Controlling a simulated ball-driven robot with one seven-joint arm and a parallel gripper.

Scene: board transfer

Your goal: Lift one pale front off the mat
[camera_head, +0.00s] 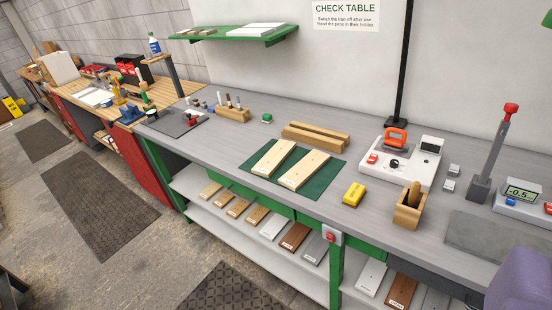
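Two pale wooden fronts lie flat and side by side on a dark green mat (325,181) on the grey bench. The left front (273,158) and the right front (304,171) are apart, with a strip of mat between them. Each has small dark marks on its face. My gripper is not in view.
Wooden bars (316,136) lie behind the mat. A yellow block (354,194), a wooden holder (409,211) and a white station (418,160) stand to its right. A pen block (232,114) stands to the left. A green shelf (240,36) hangs above. Grey bench (225,150) is bare left of the mat.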

